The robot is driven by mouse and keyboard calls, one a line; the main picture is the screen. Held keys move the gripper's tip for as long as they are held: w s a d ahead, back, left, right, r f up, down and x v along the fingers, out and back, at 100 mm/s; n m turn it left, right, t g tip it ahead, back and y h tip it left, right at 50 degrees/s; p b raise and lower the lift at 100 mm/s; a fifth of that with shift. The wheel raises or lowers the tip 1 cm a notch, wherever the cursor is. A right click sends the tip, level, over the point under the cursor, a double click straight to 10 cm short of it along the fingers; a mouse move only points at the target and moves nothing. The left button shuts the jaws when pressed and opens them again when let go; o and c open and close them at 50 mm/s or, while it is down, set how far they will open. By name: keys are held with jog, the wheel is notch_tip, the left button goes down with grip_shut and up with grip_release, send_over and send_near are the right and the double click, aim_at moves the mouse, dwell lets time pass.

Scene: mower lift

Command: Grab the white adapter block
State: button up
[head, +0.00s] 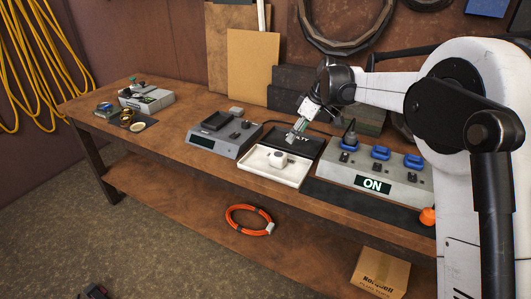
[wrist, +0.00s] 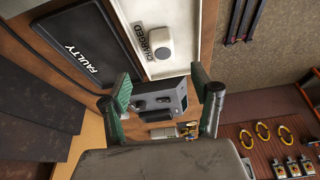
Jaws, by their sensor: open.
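The white adapter block (head: 278,159) sits in the white tray (head: 263,177), near its middle in the head view. In the wrist view the block (wrist: 159,42) has a rounded pale front and lies beside the tray's CHARGED label (wrist: 143,50). My gripper (head: 296,130) hangs above and behind the block, over the area of the two trays. In the wrist view the green fingers of my gripper (wrist: 163,83) are spread apart. Nothing is between the fingertips, and the block appears beyond them, apart from both.
A black FAULTY tray (head: 308,146) lies behind the white tray. A grey unit with a display (head: 217,140) stands to the left. A grey station with an ON display and blue-topped parts (head: 400,178) stands to the right.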

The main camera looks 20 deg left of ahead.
aim_at(280, 154)
jog(key=x, duration=0.6)
jog(key=a+x, duration=0.1)
jog(key=x, duration=0.2)
jog(key=shift+w, duration=0.1)
jog(key=shift+x, duration=2.65)
jog(key=c, duration=1.3)
jog(key=shift+r, duration=0.1)
